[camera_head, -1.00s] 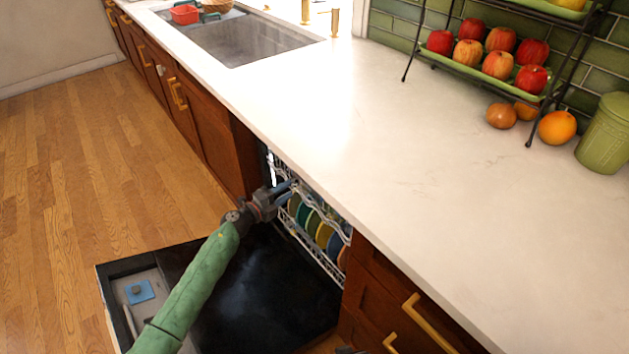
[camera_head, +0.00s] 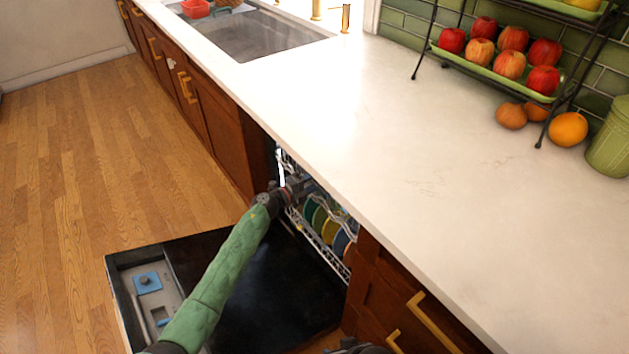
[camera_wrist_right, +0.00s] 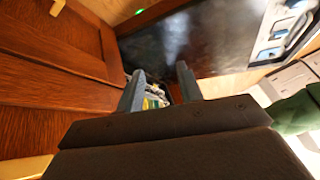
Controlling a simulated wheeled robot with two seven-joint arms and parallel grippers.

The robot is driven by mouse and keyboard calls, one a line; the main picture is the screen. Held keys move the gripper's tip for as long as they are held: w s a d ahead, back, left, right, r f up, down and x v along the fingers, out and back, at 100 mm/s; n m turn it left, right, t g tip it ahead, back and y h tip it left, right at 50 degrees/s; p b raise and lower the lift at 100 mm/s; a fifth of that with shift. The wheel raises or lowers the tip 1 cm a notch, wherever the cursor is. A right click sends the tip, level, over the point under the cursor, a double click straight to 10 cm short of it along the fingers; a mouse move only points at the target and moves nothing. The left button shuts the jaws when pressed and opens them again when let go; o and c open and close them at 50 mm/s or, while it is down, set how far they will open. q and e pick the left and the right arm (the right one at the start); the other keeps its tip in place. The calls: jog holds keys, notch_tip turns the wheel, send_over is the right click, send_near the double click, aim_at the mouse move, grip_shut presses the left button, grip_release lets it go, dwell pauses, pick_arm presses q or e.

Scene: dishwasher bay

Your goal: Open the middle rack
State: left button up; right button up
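The dishwasher stands under the counter with its black door (camera_head: 270,300) folded down flat. Inside its opening a white wire rack (camera_head: 335,211) shows close under the counter. Colored plates (camera_head: 322,222) stand below it in a lower rack. My left gripper (camera_head: 303,186) is at the upper rack's front, partly inside the opening. Its fingertips are hard to make out, so I cannot tell whether they hold the wire. My right gripper (camera_wrist_right: 161,88) is open and empty in the right wrist view, with the plates small and far beyond its fingers.
The white counter (camera_head: 420,190) overhangs the opening. Wooden drawers with brass handles (camera_head: 432,322) stand right of it, and cabinets (camera_head: 222,140) left. A fruit stand (camera_head: 500,75) is on the counter. The wooden floor (camera_head: 120,170) left of the door is clear.

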pick_arm(q)
grip_shut()
